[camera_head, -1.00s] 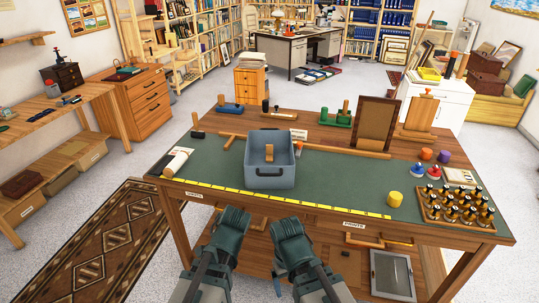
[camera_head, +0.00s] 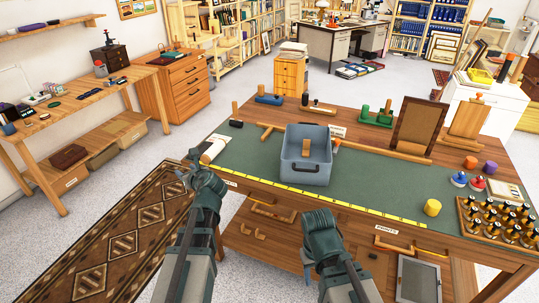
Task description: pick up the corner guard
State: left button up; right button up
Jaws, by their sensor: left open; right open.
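I cannot tell for sure which thing is the corner guard. Two small wooden pieces (camera_head: 252,231) lie low under the workbench's front edge, between my arms, and may be guards. A blue-grey bin (camera_head: 306,172) on the bench holds a small wooden block (camera_head: 306,148). My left gripper (camera_head: 192,160) is open and empty, beside the bench's left front corner near a white roll (camera_head: 213,150). My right gripper (camera_head: 318,216) is open and empty, in front of the bench below the bin. Neither gripper touches any of these pieces.
The workbench (camera_head: 375,175) has a yellow ruler along its front edge. A yellow cylinder (camera_head: 432,207) and a tray of dark bottles (camera_head: 494,222) stand at right. A brown frame (camera_head: 416,125) stands at the back. The green mat is clear between bin and cylinder.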

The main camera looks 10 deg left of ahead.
aim_at(305, 143)
jog(key=i+j, duration=0.85)
jog(key=j, duration=0.15)
jog(key=z, duration=1.55)
